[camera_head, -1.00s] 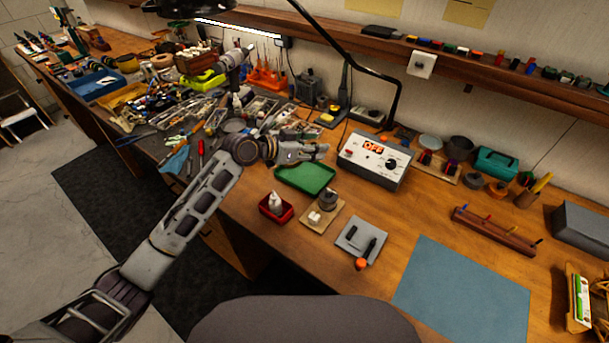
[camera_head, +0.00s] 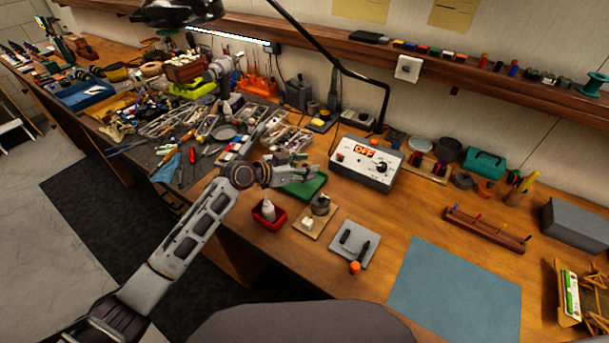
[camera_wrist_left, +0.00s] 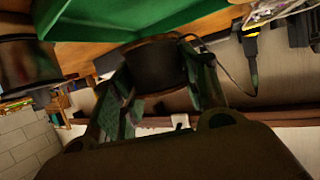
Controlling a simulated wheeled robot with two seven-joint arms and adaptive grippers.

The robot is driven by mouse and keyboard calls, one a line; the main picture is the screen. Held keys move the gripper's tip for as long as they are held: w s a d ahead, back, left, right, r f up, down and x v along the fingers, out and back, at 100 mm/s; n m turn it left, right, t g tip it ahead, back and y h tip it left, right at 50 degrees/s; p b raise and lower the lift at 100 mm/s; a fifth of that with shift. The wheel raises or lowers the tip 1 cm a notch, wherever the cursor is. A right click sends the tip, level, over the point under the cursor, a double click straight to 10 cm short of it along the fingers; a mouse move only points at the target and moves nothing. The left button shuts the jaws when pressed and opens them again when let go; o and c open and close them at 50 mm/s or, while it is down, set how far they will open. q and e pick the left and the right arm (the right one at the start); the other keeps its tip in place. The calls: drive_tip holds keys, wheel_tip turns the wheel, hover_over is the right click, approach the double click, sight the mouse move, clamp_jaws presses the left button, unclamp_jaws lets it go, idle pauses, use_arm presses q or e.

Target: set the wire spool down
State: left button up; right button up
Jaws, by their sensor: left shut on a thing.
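My left gripper (camera_head: 308,166) reaches in from the left and is over the back part of the green tray (camera_head: 304,189), covering some of it. In the left wrist view its two fingers (camera_wrist_left: 160,85) are closed on a dark, round, drum-like thing, which appears to be the wire spool (camera_wrist_left: 157,62). The spool is hard to make out in the head view. The green tray also shows in the wrist view (camera_wrist_left: 130,20), close to the spool; I cannot tell whether they touch. My right gripper is not in view.
A red bin (camera_head: 268,214), a small board with a dark round piece (camera_head: 314,222) and a grey pad (camera_head: 354,246) stand near the tray. A power supply (camera_head: 366,166) is behind to the right. The blue mat (camera_head: 455,285) is bare. Tools crowd the left.

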sight(305, 184)
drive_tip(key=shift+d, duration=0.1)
use_arm(q)
drive_tip(key=shift+f, duration=1.8)
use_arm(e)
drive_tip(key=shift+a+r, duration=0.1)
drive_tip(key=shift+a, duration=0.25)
use_arm(q)
drive_tip(key=shift+f, duration=0.2)
drive_tip(key=o, duration=1)
drive_tip(key=shift+o, duration=0.4)
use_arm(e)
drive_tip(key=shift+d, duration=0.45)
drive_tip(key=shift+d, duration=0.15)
